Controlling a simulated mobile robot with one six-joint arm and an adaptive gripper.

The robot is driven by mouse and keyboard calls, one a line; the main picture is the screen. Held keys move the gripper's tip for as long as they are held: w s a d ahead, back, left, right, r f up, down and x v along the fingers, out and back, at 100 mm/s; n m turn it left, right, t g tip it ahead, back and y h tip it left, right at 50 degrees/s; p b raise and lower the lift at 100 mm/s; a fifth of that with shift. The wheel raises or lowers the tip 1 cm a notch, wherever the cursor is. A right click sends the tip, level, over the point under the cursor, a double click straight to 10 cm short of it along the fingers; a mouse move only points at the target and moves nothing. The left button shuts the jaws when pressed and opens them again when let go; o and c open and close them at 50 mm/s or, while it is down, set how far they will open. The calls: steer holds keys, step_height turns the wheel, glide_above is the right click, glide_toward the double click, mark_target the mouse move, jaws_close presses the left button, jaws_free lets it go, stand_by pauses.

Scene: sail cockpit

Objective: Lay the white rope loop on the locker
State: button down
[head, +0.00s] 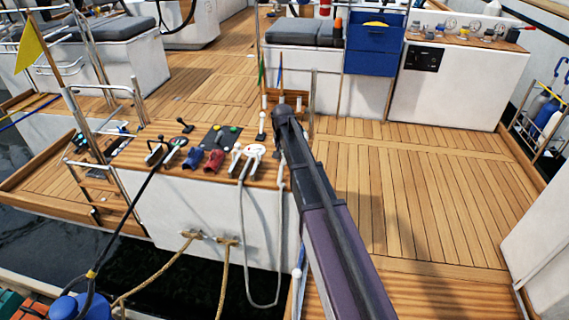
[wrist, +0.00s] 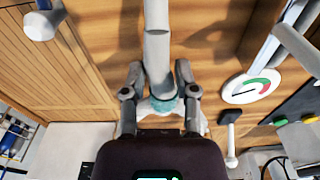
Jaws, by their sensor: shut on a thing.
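In the wrist view my gripper (wrist: 160,103) is shut on the white rope loop (wrist: 157,50), around a teal band on it. The rope runs from the fingers to the top of the picture. In the head view the rope loop (head: 247,245) hangs in a long U down the front of the white locker (head: 160,203). Its right side rises toward my arm's end, and its left side reaches the locker's wooden top.
The locker top holds a blue item (head: 194,157), a red item (head: 213,160), white fittings and a dark panel (head: 222,136) with coloured buttons. A round dial (wrist: 250,87) lies right of the gripper in the wrist view. Tan ropes (head: 224,275) hang below; dark water lies beneath.

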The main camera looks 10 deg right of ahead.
steer(key=shift+f+b, duration=0.6)
steer(key=shift+b, duration=0.05)
steer(key=shift+c, duration=1.9)
jaws_free()
steer(key=shift+r, duration=0.25)
step_height(320, 180, up, 13)
steer(key=p, duration=1.3)
steer(key=shift+s+a, duration=0.2)
steer(key=shift+s, duration=0.25)
steer(key=shift+f, duration=0.1)
steer(key=s+n, duration=0.4)
steer(key=s, duration=2)
steer(key=shift+d+f+n+g, duration=0.15)
steer(key=shift+f+n+g, duration=0.15)
steer(key=shift+f+g, duration=0.15)
